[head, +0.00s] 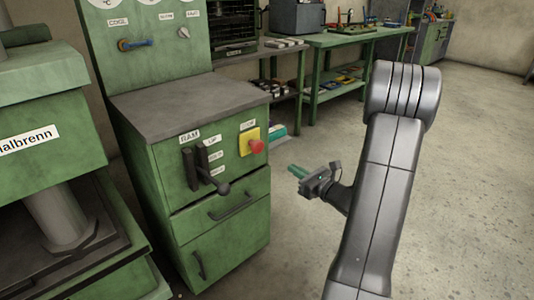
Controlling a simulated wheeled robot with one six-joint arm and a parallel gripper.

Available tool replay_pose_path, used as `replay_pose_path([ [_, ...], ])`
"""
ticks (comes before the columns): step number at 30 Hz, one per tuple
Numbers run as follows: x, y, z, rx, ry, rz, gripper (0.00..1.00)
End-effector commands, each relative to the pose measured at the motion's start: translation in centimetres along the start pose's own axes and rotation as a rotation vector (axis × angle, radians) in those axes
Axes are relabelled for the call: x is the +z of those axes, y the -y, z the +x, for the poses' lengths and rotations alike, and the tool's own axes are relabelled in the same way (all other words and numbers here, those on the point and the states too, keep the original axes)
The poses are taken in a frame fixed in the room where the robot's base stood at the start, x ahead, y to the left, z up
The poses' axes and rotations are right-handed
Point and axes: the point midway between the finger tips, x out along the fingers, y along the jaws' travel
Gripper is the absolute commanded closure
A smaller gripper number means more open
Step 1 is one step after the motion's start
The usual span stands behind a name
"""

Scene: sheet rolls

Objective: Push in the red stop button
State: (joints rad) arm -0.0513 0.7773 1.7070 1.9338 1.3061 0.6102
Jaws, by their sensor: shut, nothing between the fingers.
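The red stop button (257,146) is a mushroom head that stands out from a yellow plate (245,141) at the upper right of the green cabinet's front. A label sits above the plate. My gripper (292,169) is to the right of the button and a little lower in the head view, with its green fingers pointing left toward the cabinet. The fingers are shut and hold nothing. A visible gap lies between the fingertips and the button. Nothing hides the button.
The green cabinet (225,255) has a black lever (212,178) left of the button, jutting forward. A green press (50,110) stands at the left. A green workbench (340,38) is behind. Open concrete floor (460,200) lies to the right.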

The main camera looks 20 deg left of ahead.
Motion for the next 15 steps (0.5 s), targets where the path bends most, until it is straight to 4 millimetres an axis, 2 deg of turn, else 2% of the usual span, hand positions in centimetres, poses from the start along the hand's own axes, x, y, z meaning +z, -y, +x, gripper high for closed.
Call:
replay_pose_path([
  [8, 0.0, -0.1, 0.3, 0.002, -0.001, -0.002, 1.0],
  [11, -0.1, -0.1, 1.3, 0.005, -0.002, -0.004, 1.0],
  [15, -0.2, -0.2, 3.9, 0.006, -0.002, -0.004, 1.0],
])
